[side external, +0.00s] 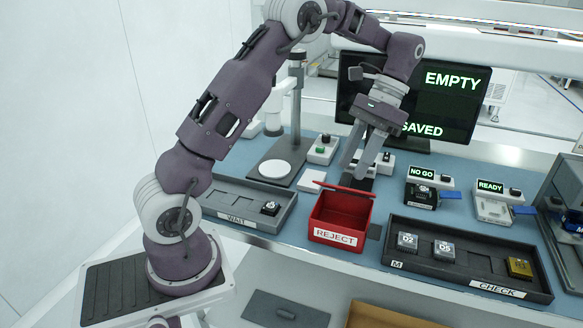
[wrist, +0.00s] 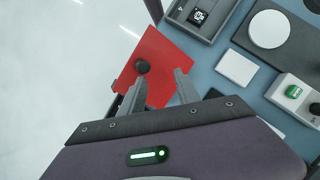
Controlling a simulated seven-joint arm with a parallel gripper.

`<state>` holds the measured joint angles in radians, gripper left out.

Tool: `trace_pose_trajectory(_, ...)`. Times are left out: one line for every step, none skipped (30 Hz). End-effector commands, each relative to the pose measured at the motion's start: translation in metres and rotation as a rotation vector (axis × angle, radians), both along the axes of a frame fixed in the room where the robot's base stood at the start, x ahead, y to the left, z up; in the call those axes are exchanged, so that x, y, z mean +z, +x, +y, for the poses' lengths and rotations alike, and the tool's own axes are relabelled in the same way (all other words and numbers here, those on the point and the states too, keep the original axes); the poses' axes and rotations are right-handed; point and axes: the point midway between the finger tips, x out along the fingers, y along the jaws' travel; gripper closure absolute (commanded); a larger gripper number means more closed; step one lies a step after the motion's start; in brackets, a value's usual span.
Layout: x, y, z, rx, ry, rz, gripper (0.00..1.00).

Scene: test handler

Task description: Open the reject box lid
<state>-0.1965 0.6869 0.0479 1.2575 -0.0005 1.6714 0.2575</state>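The reject box (side external: 324,217) is a red box with a white REJECT label, at the front centre of the bench in the side view. Its inside shows. Its red lid (side external: 345,189) appears as a thin raised strip along the back of the box. In the wrist view the lid (wrist: 163,50) is a flat red panel with a dark round knob (wrist: 143,66). My gripper (side external: 358,172) is just behind and above the lid, pointing down, with its fingers apart. In the wrist view my gripper (wrist: 157,80) has nothing between its fingertips; the knob is near the left fingertip. Contact with the lid cannot be told.
The WAIT tray (side external: 246,212) with one chip stands left of the box. The CHECK tray (side external: 470,270) with several parts stands right. Behind are a button box (side external: 322,149), a round white plate (side external: 275,169), test sockets (side external: 420,196) and a monitor (side external: 445,108).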

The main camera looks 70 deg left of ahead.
Motion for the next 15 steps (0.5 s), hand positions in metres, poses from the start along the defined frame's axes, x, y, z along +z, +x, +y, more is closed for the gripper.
trace_pose_trajectory(0.001, -0.016, -0.010, -0.005, -0.007, 0.026, 0.60)
trace_pose_trajectory(-0.002, -0.021, -0.016, -0.005, -0.008, 0.029, 0.60)
trace_pose_trajectory(-0.006, -0.028, -0.022, -0.006, -0.007, 0.029, 0.60)
trace_pose_trajectory(-0.010, -0.032, -0.026, -0.005, -0.007, 0.030, 0.60)
trace_pose_trajectory(-0.014, -0.037, -0.030, -0.006, -0.007, 0.031, 0.60)
trace_pose_trajectory(-0.021, -0.042, -0.035, -0.007, -0.007, 0.029, 0.60)
trace_pose_trajectory(-0.026, -0.045, -0.039, -0.007, -0.007, 0.028, 0.60)
trace_pose_trajectory(-0.032, -0.047, -0.042, -0.006, -0.006, 0.028, 0.60)
trace_pose_trajectory(-0.039, -0.051, -0.045, -0.005, -0.006, 0.027, 0.60)
trace_pose_trajectory(-0.043, -0.053, -0.048, -0.006, 0.001, 0.020, 0.60)
trace_pose_trajectory(-0.046, -0.055, -0.050, -0.008, 0.031, -0.014, 0.60)
trace_pose_trajectory(-0.051, -0.056, -0.052, -0.009, 0.069, -0.055, 0.60)
trace_pose_trajectory(-0.053, -0.056, -0.053, -0.007, 0.093, -0.081, 0.60)
trace_pose_trajectory(-0.046, -0.050, -0.051, -0.003, 0.091, -0.081, 0.60)
trace_pose_trajectory(-0.038, -0.046, -0.050, -0.001, 0.089, -0.080, 0.60)
